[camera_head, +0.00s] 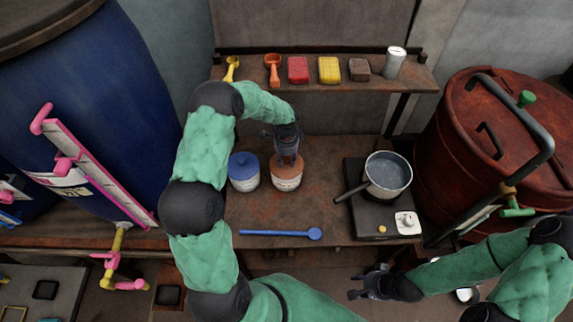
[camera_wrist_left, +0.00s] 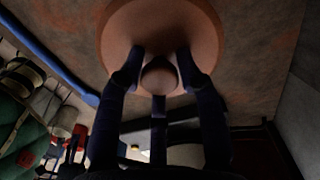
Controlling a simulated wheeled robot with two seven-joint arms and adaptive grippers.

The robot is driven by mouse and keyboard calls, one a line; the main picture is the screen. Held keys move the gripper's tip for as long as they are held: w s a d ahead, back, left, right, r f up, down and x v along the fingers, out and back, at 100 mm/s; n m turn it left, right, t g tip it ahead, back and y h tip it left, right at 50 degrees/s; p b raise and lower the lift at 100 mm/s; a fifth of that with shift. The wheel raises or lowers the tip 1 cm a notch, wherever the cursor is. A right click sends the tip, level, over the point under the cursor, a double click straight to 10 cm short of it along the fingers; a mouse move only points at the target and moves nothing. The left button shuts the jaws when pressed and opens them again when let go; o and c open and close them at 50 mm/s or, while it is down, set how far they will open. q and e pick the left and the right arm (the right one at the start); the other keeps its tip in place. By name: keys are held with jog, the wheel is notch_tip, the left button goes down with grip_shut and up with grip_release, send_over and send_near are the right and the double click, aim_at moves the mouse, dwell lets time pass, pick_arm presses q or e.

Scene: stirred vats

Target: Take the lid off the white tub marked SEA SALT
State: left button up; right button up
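Two small pale tubs stand side by side on the bench. One has a blue lid (camera_head: 243,165), the other a terracotta lid (camera_head: 276,172) and a label (camera_head: 287,184) too small to read. I cannot tell which is marked SEA SALT. My left gripper (camera_head: 288,160) is above the terracotta-lidded tub, pointing down. In the left wrist view its fingers (camera_wrist_left: 160,75) press around the round knob (camera_wrist_left: 158,80) of the terracotta lid (camera_wrist_left: 115,35), which sits on the tub. My right gripper (camera_head: 366,284) is open and empty, low in front of the bench at right.
A blue spoon (camera_head: 280,233) lies at the bench (camera_head: 330,200) front. A pot (camera_head: 388,172) of liquid stands on a dark hot plate (camera_head: 372,222) to the right. A shelf (camera_head: 430,82) behind holds scoops, coloured blocks and a can. Large blue (camera_head: 110,120) and red (camera_head: 455,135) vats flank the bench.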

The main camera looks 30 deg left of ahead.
pick_arm(q)
jog(key=c, duration=0.3)
jog(key=shift+r, duration=0.1)
jog(key=shift+c, duration=0.2)
